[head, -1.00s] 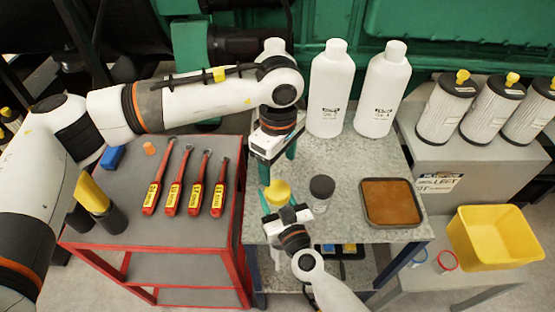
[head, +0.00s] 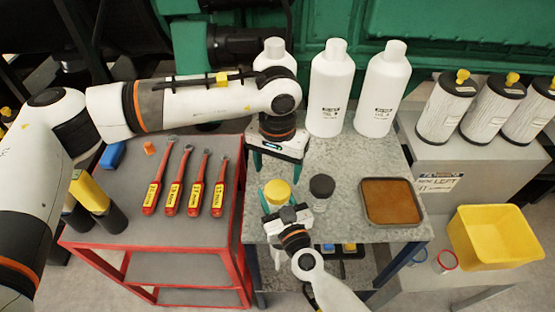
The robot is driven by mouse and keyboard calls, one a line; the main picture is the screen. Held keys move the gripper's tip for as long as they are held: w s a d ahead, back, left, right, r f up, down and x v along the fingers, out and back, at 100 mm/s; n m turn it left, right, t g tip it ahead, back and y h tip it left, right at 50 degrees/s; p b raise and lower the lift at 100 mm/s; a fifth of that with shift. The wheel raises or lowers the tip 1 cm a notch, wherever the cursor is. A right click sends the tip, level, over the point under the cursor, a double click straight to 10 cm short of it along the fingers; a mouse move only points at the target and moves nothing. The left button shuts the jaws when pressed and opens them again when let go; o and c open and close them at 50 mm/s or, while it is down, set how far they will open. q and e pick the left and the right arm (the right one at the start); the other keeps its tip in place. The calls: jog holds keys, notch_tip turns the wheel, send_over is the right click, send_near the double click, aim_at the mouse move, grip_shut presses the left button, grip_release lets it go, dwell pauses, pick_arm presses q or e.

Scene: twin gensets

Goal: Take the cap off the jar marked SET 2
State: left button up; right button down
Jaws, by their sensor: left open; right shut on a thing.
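A jar with a yellow cap (head: 277,191) stands on the grey metal table, and a jar with a dark cap (head: 321,187) stands to its right. No marking can be read on either jar. My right gripper (head: 284,212) comes in from the front and is shut on the yellow-capped jar, below the cap; its fingers are partly hidden. My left gripper (head: 279,172) is above and behind the yellow cap, pointing down, with its green fingers apart. It appears empty and clear of the cap.
Several white bottles (head: 331,90) stand at the back of the table. A tray with brown contents (head: 391,202) lies to the right. A red cart (head: 130,230) with several red-handled tools is at left. A yellow bin (head: 496,236) and cylindrical filters (head: 446,107) are at right.

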aim_at(277, 188)
pick_arm(q)
jog(key=shift+f, duration=3.1)
jog(key=c, duration=1.1)
